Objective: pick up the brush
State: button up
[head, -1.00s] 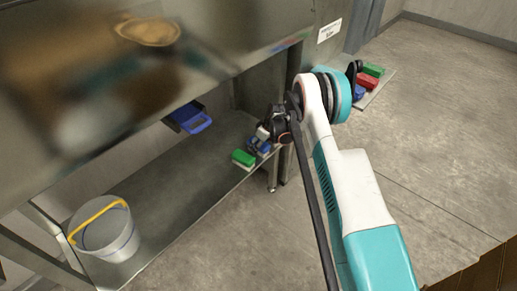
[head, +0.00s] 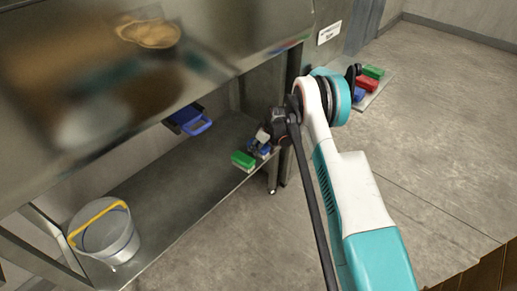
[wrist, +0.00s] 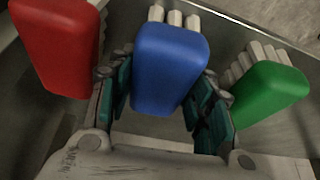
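Three brushes with pale bristles show in the wrist view: a red brush (wrist: 60,40), a blue brush (wrist: 168,75) and a green brush (wrist: 268,95). My gripper (wrist: 163,95) is open, with a teal-padded finger on each side of the blue brush. The fingers are close to its sides; I cannot tell whether they touch. In the head view my gripper (head: 267,142) is low over the end of the lower shelf, by the blue brush (head: 264,151) and the green brush (head: 243,160). The red brush is hidden there.
The brushes lie on the lower metal shelf (head: 180,190) under the machine. A bucket (head: 105,237) with a yellow handle stands at its near left. A blue-edged bin (head: 195,124) hangs above. Another tray of coloured items (head: 370,82) lies to the right.

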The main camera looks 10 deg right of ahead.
jog(key=c, duration=0.3)
jog(key=shift+r, duration=0.1)
jog(key=shift+c, duration=0.2)
notch_tip(320, 180, up, 10)
jog(key=p, duration=0.4)
jog(key=shift+r, duration=0.15)
